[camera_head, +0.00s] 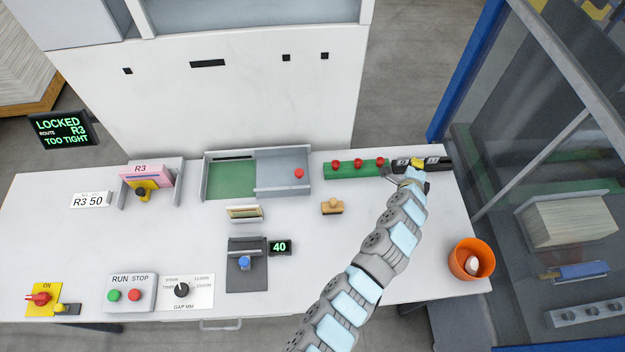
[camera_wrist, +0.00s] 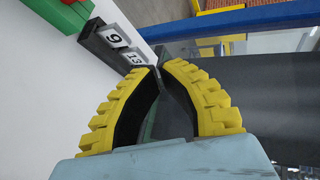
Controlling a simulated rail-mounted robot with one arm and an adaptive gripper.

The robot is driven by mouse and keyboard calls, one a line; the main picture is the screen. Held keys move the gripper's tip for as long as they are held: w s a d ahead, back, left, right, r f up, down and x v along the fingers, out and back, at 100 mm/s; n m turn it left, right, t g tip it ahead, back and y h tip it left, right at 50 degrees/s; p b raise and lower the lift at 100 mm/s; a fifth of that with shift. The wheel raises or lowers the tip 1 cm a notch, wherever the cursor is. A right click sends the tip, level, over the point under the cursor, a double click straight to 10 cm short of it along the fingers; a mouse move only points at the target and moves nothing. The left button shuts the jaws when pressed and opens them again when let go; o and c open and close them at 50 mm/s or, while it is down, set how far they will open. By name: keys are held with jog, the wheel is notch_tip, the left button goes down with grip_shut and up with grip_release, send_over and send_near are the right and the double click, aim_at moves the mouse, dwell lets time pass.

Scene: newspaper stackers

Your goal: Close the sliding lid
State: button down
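The sliding lid (camera_head: 281,168) is a grey panel with a red knob (camera_head: 299,174). It covers the right part of a low grey box (camera_head: 206,179) on the table. The left part is open and shows a green floor. My gripper (camera_head: 416,164) is far to the right of the lid, by a dark block at the table's back right. In the wrist view its yellow toothed fingers (camera_wrist: 159,68) curve inward, their tips nearly together, with nothing clearly between them. The lid is not in the wrist view.
A green block with red knobs (camera_head: 357,168) stands between the box and my gripper. The dark block with number tags (camera_wrist: 113,40) is close by my fingers. A wooden stamp-like piece (camera_head: 332,206) lies in front of the box; an orange bucket (camera_head: 468,260) is at right.

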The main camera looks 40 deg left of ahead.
jog(key=s+a+f+g+y+b, duration=0.1)
jog(key=a+f+g+y+b, duration=0.2)
jog(key=a, duration=0.4)
jog(key=s+a+r+g+y+b, duration=0.2)
jog(key=s+a+r+g, duration=0.1)
jog(key=s+a+g, duration=0.5)
jog(key=g, duration=0.4)
send_near(301, 180)
notch_tip(301, 180, down, 3)
jog(key=shift+w+f+h, duration=0.1)
jog(key=shift+h, duration=0.2)
jog(key=shift+s+a+f, duration=0.15)
jog(key=shift+a, duration=0.5)
jog(key=shift+s+a+f, duration=0.1)
jog(key=shift+s+a, duration=0.05)
jog(key=shift+a, duration=0.5)
jog(key=shift+s+a+f, duration=0.15)
jog(key=shift+a, duration=0.45)
jog(key=shift+s+a+p, duration=0.1)
jog(key=shift+s+p, duration=0.05)
jog(key=shift+p, duration=0.35)
